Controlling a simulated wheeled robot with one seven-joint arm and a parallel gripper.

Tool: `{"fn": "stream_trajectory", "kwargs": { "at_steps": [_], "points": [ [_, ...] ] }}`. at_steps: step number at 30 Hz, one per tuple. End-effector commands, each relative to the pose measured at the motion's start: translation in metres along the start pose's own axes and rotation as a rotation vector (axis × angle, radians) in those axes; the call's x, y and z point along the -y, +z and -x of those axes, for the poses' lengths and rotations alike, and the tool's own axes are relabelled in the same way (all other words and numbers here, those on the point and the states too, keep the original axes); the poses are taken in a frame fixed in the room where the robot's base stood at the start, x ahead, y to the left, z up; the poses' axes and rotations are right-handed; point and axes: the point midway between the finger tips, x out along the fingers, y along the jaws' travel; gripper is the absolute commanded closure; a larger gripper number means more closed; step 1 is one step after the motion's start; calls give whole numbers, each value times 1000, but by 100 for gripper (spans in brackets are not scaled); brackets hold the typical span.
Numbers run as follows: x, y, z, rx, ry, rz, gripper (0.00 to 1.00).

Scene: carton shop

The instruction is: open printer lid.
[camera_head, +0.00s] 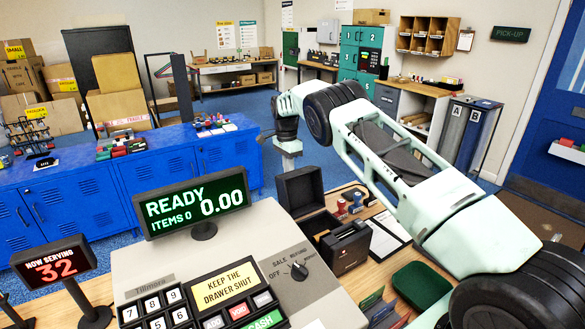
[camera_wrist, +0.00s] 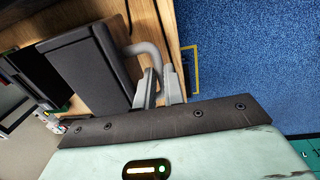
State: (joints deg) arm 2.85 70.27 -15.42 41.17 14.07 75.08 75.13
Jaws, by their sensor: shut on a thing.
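The printer (camera_head: 343,247) is a dark box on the wooden counter, right of the till. Its dark lid (camera_head: 300,190) stands raised, roughly upright, at the far side of the body. The lid also shows large in the wrist view (camera_wrist: 85,72), with a grey curved handle (camera_wrist: 145,48) at its edge. My gripper (camera_wrist: 160,86) is shut on this handle, its two fingers on either side of the bar. In the head view my gripper (camera_head: 289,158) is small, just above the lid's top edge, and its grip is hard to make out there.
The till with its READY display (camera_head: 197,205) stands close on the left. Red and blue stamps (camera_head: 348,205), a clipboard (camera_head: 385,238) and a green tray (camera_head: 420,286) lie right of the printer. Blue floor (camera_wrist: 245,60) is open beyond the counter edge.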

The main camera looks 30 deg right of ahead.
Motion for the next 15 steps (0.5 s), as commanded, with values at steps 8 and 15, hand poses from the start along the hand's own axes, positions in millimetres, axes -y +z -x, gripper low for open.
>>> {"fn": "stream_trajectory", "kwargs": {
  "at_steps": [8,15],
  "points": [
    [18,1,-10,-1,-29,2,100],
    [21,2,-14,2,-26,4,100]
  ]
}}
